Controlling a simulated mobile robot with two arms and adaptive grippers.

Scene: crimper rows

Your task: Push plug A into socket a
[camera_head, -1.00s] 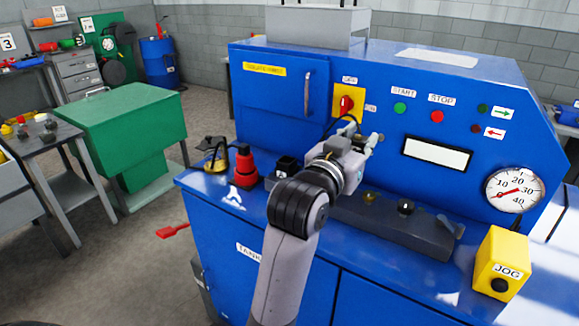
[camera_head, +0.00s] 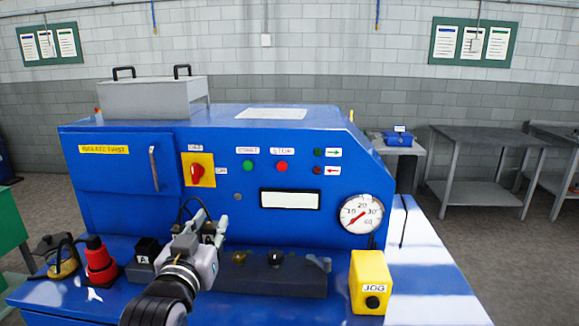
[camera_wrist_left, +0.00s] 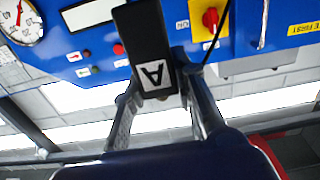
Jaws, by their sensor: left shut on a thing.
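My left gripper (camera_head: 207,232) comes in from the lower left over the blue bench, in front of the blue machine panel. It is shut on plug A (camera_wrist_left: 145,45), a black block with a white letter label, shown between the fingers in the left wrist view. A dark cable loops up behind the gripper in the head view. A black block (camera_head: 145,248) with a white label reading A stands on the bench left of the gripper. I cannot make out socket a for sure; the gripper hides part of the bench behind it. My right gripper is not in view.
A dark strip (camera_head: 285,284) with a brass knob (camera_head: 238,258), a black knob (camera_head: 275,258) and a grey lever (camera_head: 318,263) lies right of the gripper. A red switch (camera_head: 197,172) is above.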

